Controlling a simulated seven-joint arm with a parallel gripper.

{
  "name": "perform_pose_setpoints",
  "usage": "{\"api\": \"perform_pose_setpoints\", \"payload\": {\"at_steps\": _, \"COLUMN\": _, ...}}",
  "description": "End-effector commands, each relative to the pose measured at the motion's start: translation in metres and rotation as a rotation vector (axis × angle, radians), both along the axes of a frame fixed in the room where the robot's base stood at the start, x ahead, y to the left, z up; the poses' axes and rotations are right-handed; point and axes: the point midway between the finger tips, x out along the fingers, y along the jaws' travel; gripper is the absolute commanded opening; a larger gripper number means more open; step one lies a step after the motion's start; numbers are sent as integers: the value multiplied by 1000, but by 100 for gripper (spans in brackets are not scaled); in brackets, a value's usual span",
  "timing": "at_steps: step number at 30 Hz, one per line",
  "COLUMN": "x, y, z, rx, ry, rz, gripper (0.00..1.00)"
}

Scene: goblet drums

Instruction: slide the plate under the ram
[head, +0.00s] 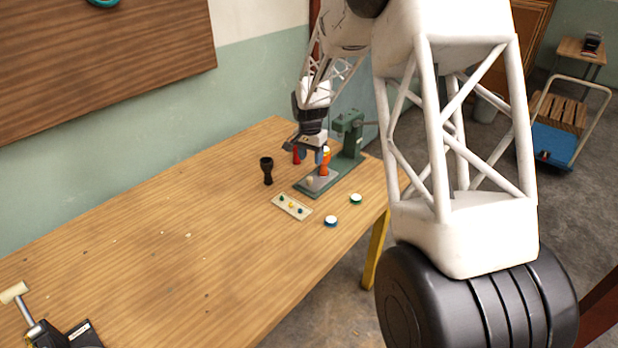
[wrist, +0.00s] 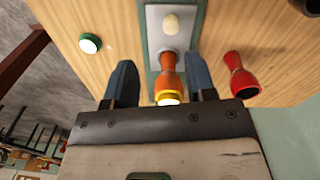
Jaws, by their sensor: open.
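The grey plate (head: 322,181) lies on the green base of the press (head: 349,128), with a cream knob (wrist: 171,23) near one end. The plate also shows in the wrist view (wrist: 154,22). An orange goblet drum (wrist: 167,75) with a yellow band and white head stands on the plate; it is partly hidden in the head view (head: 326,168). My gripper (head: 303,152) is open above the plate area. In the wrist view its fingers (wrist: 160,64) appear on either side of the drum, with gaps; contact is not visible. The ram cannot be made out clearly.
A red drum (wrist: 239,76) stands beside the press, and a black drum (head: 267,170) stands to its left. A pale strip with coloured pegs (head: 292,206), a green-rimmed disc (head: 356,199) and a blue-rimmed disc (head: 331,221) lie in front. The table's left-middle is mostly clear.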

Motion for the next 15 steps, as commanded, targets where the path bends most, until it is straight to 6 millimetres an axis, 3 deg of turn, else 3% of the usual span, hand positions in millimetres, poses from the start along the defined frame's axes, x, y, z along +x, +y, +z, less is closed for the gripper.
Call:
{"api": "perform_pose_setpoints", "payload": {"at_steps": 6, "x": 15, "y": 6, "z": -20, "rx": -3, "ry": 8, "rz": -21, "gripper": 51}}
{"api": "perform_pose_setpoints", "payload": {"at_steps": 15, "x": 17, "y": 7, "z": -23, "rx": -2, "ry": 9, "rz": -24, "gripper": 51}}
